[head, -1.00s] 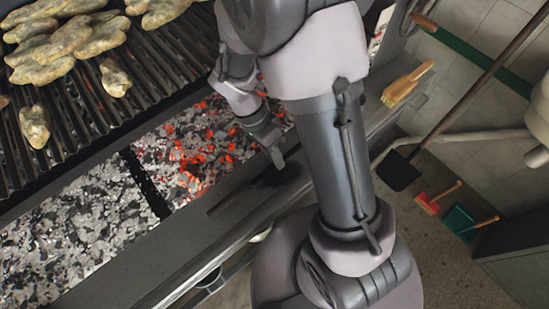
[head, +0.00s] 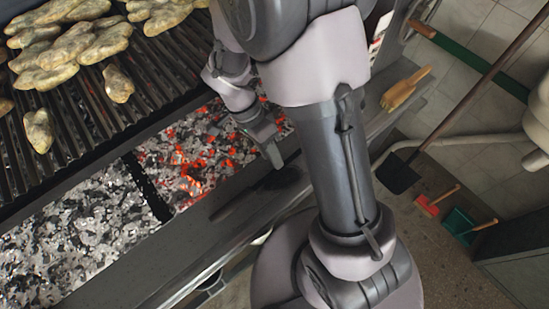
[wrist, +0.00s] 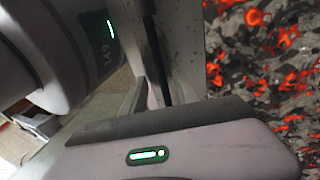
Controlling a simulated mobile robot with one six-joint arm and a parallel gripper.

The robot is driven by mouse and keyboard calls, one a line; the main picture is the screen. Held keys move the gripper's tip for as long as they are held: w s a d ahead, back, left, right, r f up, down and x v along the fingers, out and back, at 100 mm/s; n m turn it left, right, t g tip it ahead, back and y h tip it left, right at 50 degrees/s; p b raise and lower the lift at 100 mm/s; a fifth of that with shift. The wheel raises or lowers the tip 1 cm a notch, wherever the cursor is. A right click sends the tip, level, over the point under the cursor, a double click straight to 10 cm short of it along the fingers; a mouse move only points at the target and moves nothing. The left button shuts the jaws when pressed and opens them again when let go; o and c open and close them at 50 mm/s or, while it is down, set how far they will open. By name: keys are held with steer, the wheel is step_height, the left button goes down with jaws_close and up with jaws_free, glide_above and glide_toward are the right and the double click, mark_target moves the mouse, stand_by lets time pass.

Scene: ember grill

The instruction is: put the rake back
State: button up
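A dark, thin, long shape (head: 236,207), which may be the rake, lies along the grey front ledge of the grill, with a wider dark patch at its right end; shadow makes its outline unclear. In the wrist view a dark rod (wrist: 153,50) runs along the speckled grey ledge beside the coals. My gripper (head: 273,157) points down over the ledge, just above the dark patch. Its fingers are seen nearly edge-on, so I cannot tell whether they are open or shut, or touching the tool. My arm hides part of the ledge.
A wooden-handled brush (head: 405,88) lies on the ledge's right end. A long-handled shovel (head: 398,175), a red brush (head: 430,205) and a green dustpan (head: 460,222) stand at right.

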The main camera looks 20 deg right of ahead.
steer(key=p+v, duration=0.3)
steer(key=v, duration=0.5)
steer(key=s+r+n+t+y, duration=0.2)
steer(key=s+r+n+t, duration=0.2)
steer(key=r, duration=0.5)
steer(key=s+a+r+n+t+y, duration=0.1)
steer(key=s+r+n+t+y, duration=0.1)
steer(key=s+r+n+t, duration=0.3)
step_height(320, 180, up, 4)
steer(key=shift+s+a+r+n+y, duration=0.1)
steer(key=shift+s+a+n+y, duration=0.15)
steer(key=shift+s+n, duration=0.3)
steer(key=shift+b, duration=0.3)
step_height(320, 180, down, 5)
steer(key=b, duration=0.5)
